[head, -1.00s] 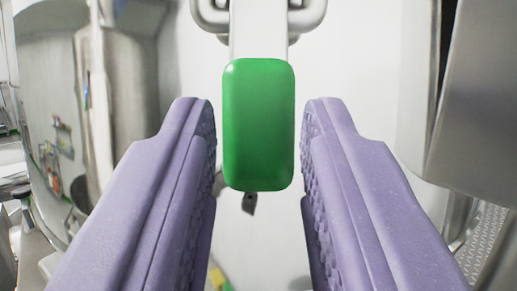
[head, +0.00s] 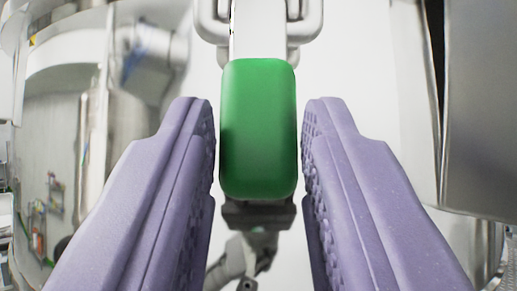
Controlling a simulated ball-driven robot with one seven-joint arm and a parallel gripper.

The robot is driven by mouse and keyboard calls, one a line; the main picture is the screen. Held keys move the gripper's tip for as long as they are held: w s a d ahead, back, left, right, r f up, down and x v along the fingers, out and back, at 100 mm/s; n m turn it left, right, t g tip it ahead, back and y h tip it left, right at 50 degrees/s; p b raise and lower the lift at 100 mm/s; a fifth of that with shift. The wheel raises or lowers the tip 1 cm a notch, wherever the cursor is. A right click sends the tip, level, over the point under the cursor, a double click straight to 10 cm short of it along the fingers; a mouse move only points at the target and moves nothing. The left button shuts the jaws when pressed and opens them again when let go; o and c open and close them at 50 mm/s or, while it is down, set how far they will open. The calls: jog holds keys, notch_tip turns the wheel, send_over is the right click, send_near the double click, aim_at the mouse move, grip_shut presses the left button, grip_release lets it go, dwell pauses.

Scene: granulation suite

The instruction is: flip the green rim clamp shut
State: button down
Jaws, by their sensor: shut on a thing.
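The green rim clamp's handle (head: 258,130) is a rounded green block in the middle of the head view. It joins a white lever (head: 258,28) with a grey-white bracket that runs up out of the top of the picture. My gripper (head: 258,128), with two lilac ridged fingers, is shut on the green handle, one finger at each side. Thin gaps seem to show beside the handle in the picture. The far end of the clamp is out of view above.
A large shiny steel vessel (head: 60,140) stands at the left. A grey metal body (head: 485,110) stands close at the right. Below the handle, grey jointed parts (head: 245,255) show behind the fingers. The wall behind is white.

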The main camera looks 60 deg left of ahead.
jog(key=c, duration=1)
grip_release()
jog(key=shift+w+a+f, duration=0.25)
jog(key=shift+a, duration=0.3)
jog(key=shift+o, duration=1)
jog(key=shift+w+a, duration=0.35)
jog(key=shift+a, duration=0.3)
jog(key=shift+s+d, duration=0.3)
jog(key=shift+d, duration=0.25)
jog(key=shift+d+f, duration=0.1)
jog(key=shift+f, duration=0.05)
jog(key=v, duration=0.7)
jog(key=shift+d+b, duration=0.15)
jog(key=shift+b, duration=0.25)
